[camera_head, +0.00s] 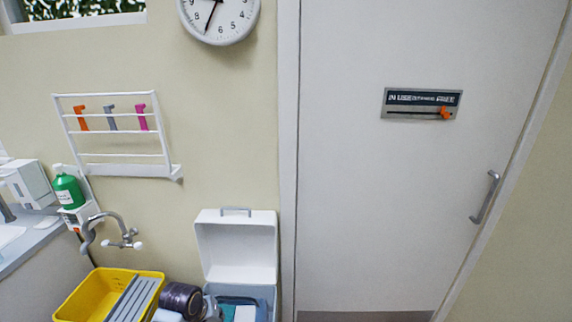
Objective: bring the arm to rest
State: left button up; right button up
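Neither of my grippers nor any part of my arms shows in the head view. A white door (400,210) fills the right half and looks shut.
A white wall rack (118,165) holds orange, grey and pink items. Below are a green bottle (68,190), a tap (112,237), a yellow crate (88,297) and an open white box (238,258). A clock (220,15) hangs above.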

pick_arm(q)
jog(key=shift+s+a+r+m+y, duration=0.3)
jog(key=shift+s+r+m, duration=0.75)
jog(key=shift+s, duration=3.25)
jog(key=shift+s+a+r+m+y, duration=0.4)
jog(key=shift+s+m, duration=1.15)
jog(key=shift+s, duration=2.75)
notch_tip(320, 180, down, 33)
jog(key=s+g, duration=0.2)
jog(key=s, duration=0.1)
jog(key=s+a+f, duration=0.2)
jog(key=s+f, duration=0.7)
jog(key=s, duration=0.2)
jog(key=s+a+f, duration=0.1)
jog(key=s+f, duration=0.9)
jog(key=s, duration=0.1)
jog(key=shift+a+f+g, duration=0.2)
jog(key=shift+a+g, duration=0.15)
jog(key=shift+g, duration=0.05)
